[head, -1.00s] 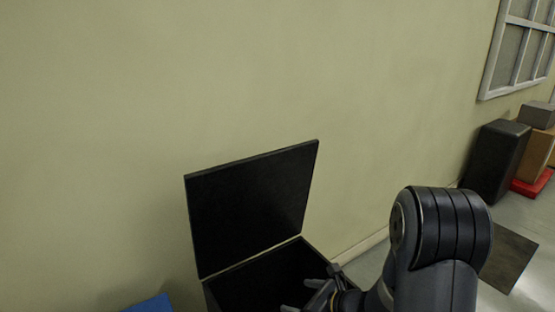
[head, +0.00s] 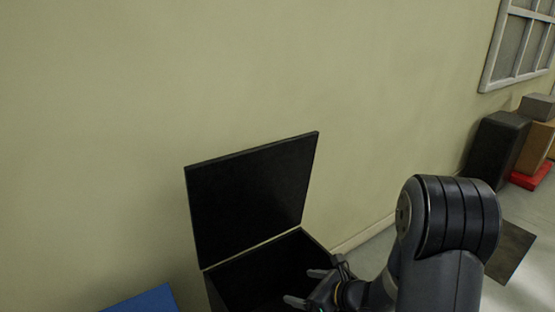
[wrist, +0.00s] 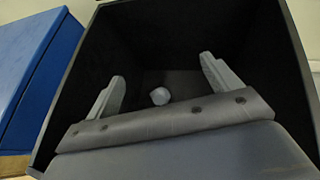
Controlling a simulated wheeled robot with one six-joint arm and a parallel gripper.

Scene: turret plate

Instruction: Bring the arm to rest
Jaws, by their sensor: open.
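My gripper (head: 308,287) is open, with its two grey fingers over the mouth of a black box. The black box (head: 216,292) has its lid (head: 252,198) raised against the wall. In the wrist view my gripper (wrist: 160,85) shows its fingers wide apart, with nothing between the tips that I can see held. A small pale round object (wrist: 160,96) shows between the fingers, down inside the dark box. The box wall (wrist: 290,60) surrounds the gripper in that view.
A blue box (head: 146,300) stands left of the black box, close beside it. A plain wall (head: 120,100) rises behind. A dark cabinet (head: 493,146), brown boxes (head: 537,148) and a red item (head: 532,176) stand at the far right. A dark mat (head: 510,250) lies on the floor.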

